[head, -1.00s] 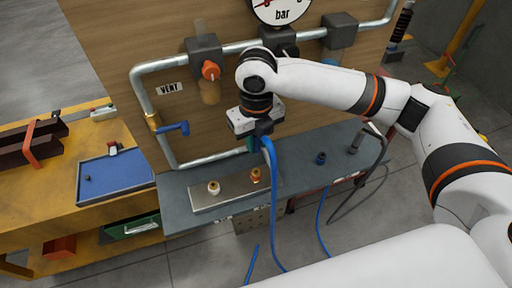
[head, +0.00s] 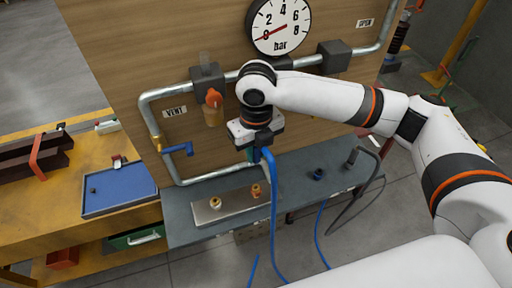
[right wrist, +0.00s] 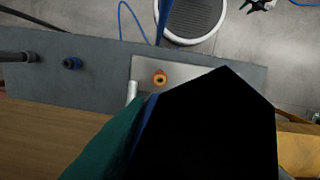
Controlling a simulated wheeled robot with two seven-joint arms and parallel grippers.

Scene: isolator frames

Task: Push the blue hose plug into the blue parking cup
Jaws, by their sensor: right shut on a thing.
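My right gripper (head: 254,153) is above the bench, in front of the board. It is shut on the blue hose plug, which is mostly hidden by the gripper. The blue hose (head: 273,205) hangs from it past the bench's front edge to the floor. In the right wrist view, a green finger and a large dark shape fill the lower middle and hide the plug. The blue parking cup (head: 318,174) stands on the bench to the right of the gripper, apart from it. The cup also shows in the right wrist view (right wrist: 72,63). My left gripper is not in view.
A metal plate (head: 238,207) on the grey bench carries a white-and-brass fitting (head: 215,203) and an orange-brass fitting (head: 256,191). A grey hose end (head: 351,158) stands right of the cup. Pipes, a gauge (head: 278,26) and a blue valve handle (head: 178,149) are on the board.

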